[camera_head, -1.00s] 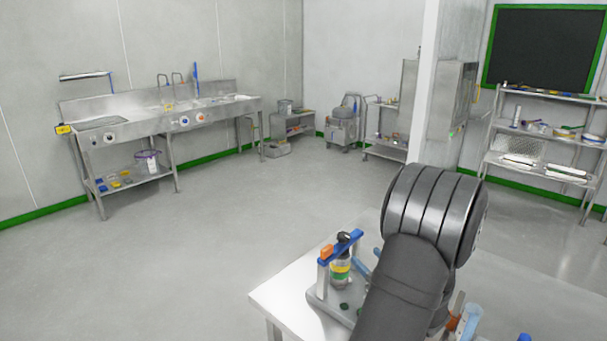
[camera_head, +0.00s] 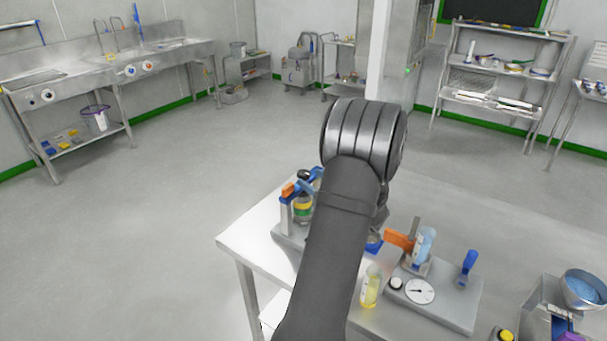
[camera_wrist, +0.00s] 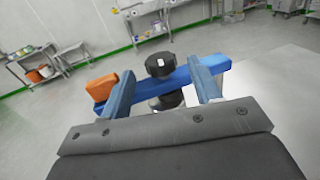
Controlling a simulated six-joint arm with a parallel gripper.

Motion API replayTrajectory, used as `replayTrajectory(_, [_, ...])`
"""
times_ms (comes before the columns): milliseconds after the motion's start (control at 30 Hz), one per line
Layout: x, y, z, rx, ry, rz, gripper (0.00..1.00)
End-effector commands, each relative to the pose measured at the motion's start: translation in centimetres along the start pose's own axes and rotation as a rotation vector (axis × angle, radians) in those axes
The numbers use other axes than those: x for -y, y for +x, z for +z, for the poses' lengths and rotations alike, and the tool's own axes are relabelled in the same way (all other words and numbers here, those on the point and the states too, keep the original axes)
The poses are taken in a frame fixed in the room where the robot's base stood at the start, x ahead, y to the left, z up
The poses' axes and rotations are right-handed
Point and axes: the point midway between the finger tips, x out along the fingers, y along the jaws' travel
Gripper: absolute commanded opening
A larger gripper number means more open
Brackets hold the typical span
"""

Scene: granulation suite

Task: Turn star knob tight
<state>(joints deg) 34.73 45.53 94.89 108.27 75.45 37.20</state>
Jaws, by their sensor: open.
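The black star knob (camera_wrist: 161,65) sits on top of a blue clamp bar (camera_wrist: 199,75) in the wrist view, with a small white mark on its top. An orange block (camera_wrist: 102,87) is at the bar's left end. My gripper (camera_wrist: 161,85) is open, with its blue fingers on either side of the knob and pointing towards the bar; I cannot tell if they touch anything. Another dark round part shows below the bar. In the head view the blue bar (camera_head: 301,186) stands over a jar (camera_head: 303,209) with yellow and green bands, and my arm covers part of the fixture.
The white table (camera_head: 258,233) also carries a yellow bottle (camera_head: 371,287), a grey base with a dial gauge (camera_head: 419,291), a blue-handled part (camera_head: 467,268) and a light-blue tube (camera_head: 424,245). A metal bowl (camera_head: 584,289) is at the right. Open floor lies beyond the table.

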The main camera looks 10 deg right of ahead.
Motion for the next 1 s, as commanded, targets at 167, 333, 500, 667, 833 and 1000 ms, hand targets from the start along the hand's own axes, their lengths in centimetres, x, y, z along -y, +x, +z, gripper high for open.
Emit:
replayTrajectory(167, [-0.1, 3.1, 0.0, 0.0, 0.001, 0.001, 0.58])
replayTrajectory(333, [0.0, 4.4, 0.0, 0.0, 0.001, 0.0, 0.58])
replayTrajectory(500, [0.0, 4.8, 0.0, 0.0, 0.001, -0.001, 0.58])
replayTrajectory(667, [0.0, 4.7, 0.0, 0.0, 0.001, -0.001, 0.58])
replayTrajectory(833, [0.0, 4.7, 0.0, 0.0, 0.001, -0.001, 0.24])
replayTrajectory(1000, [0.0, 4.7, 0.0, 0.0, 0.001, -0.004, 0.14])
